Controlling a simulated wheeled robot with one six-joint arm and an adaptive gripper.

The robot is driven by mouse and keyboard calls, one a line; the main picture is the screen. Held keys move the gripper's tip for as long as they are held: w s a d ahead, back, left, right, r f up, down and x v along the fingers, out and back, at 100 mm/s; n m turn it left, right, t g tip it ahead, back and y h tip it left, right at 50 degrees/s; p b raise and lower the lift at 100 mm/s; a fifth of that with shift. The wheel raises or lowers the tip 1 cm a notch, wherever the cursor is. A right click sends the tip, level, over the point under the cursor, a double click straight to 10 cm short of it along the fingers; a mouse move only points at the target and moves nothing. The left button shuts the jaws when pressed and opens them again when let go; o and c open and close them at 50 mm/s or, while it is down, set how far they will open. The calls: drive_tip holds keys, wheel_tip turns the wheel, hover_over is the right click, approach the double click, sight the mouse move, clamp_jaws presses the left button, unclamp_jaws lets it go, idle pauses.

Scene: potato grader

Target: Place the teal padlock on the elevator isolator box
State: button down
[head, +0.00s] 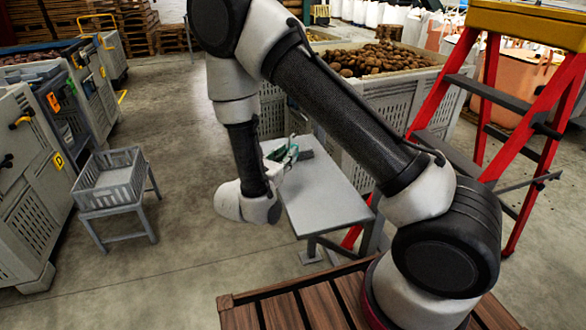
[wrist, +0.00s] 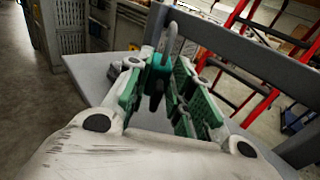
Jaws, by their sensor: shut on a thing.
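My gripper (head: 282,157) is over the grey table in the head view. In the wrist view my gripper (wrist: 165,80) is shut on the teal padlock (wrist: 159,72), between its green pads. The padlock's metal shackle points up, and part of its body is hidden by the fingers. In the head view the padlock is too small to tell from the green pads. I cannot pick out the elevator isolator box with certainty. Grey machine cabinets at the left carry an orange tag (head: 53,102) and a yellow tag marked D (head: 58,160).
The grey table (head: 325,200) stands below my gripper. A grey crate (head: 108,185) sits on a stand at the left. A potato bin (head: 400,95) and a red stepladder (head: 478,90) are at the right. The floor (head: 185,130) between crate and table is clear.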

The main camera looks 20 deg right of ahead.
drive_tip(key=shift+f, duration=2.55)
drive_tip(key=shift+f, duration=0.1)
drive_tip(key=c, duration=1.3)
unclamp_jaws()
drive_tip(key=shift+o, duration=0.2)
